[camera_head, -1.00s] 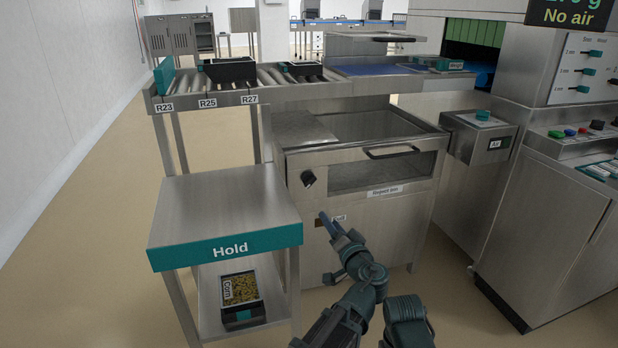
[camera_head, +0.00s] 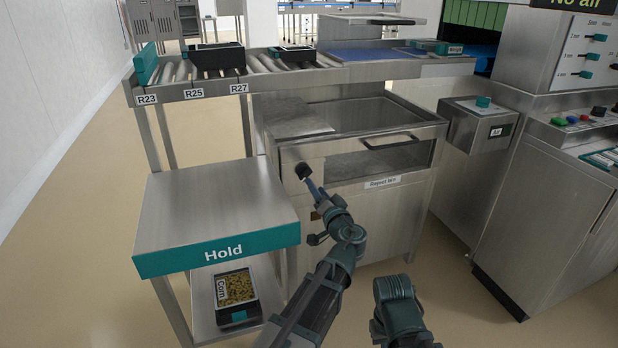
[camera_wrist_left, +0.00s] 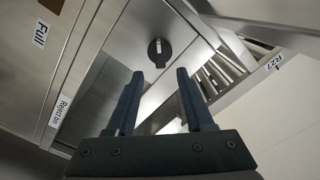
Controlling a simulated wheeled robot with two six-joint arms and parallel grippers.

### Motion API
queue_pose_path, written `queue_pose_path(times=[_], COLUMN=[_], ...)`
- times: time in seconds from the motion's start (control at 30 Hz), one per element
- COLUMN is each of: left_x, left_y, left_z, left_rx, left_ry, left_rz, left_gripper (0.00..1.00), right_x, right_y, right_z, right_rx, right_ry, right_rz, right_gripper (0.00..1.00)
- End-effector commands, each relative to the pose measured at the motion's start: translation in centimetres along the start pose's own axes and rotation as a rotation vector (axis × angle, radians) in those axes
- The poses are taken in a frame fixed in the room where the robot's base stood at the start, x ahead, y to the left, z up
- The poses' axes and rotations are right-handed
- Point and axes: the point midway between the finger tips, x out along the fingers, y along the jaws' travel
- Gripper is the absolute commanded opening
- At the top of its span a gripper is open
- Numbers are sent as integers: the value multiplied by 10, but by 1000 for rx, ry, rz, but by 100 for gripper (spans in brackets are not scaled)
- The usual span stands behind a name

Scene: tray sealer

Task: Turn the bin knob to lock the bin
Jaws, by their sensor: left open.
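The reject bin (camera_head: 408,197) is a steel cabinet with a dark window and a "Reject bin" label. Its black round knob (camera_head: 303,170) is on the upper left of the front. In the left wrist view the knob (camera_wrist_left: 160,50) shows a pale bar across its face, ahead of the fingertips. My left gripper (camera_head: 312,184) is close in front of the knob; in the wrist view its two fingers (camera_wrist_left: 158,75) are apart and empty, with the knob beyond them. Whether they touch it I cannot tell. My right gripper is not visible; part of my right arm shows at the bottom.
A steel stand marked "Hold" (camera_head: 215,200) is left of the bin, with a corn tray (camera_head: 237,290) on its lower shelf. A roller conveyor (camera_head: 265,70) runs above and behind. A small steel box (camera_head: 478,125) juts out at the bin's right.

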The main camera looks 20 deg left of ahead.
Motion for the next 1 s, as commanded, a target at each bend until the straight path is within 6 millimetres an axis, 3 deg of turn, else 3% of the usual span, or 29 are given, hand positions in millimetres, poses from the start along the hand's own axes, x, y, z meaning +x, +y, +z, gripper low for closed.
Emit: queue_pose_path(times=[0.1, 0.33, 0.53, 0.83, 0.87, 1.0], left_x=[27, 59, 70, 72, 72, 72], left_y=[1, 1, 0, 0, 0, 0], left_z=[-1, -1, 0, 0, 0, 0], left_rx=[0, 0, 0, 0, 0, 0], left_ry=[-2, -1, 0, 0, 0, 0], left_rz=[-2, 0, 0, 0, 0, 1], left_gripper=[52, 52, 52, 52, 51, 26], right_x=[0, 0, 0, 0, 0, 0], right_y=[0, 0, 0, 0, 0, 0], right_z=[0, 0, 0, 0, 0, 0], right_rx=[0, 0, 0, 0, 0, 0], right_ry=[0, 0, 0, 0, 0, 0], right_rz=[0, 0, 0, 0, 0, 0], right_gripper=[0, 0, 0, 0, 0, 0])
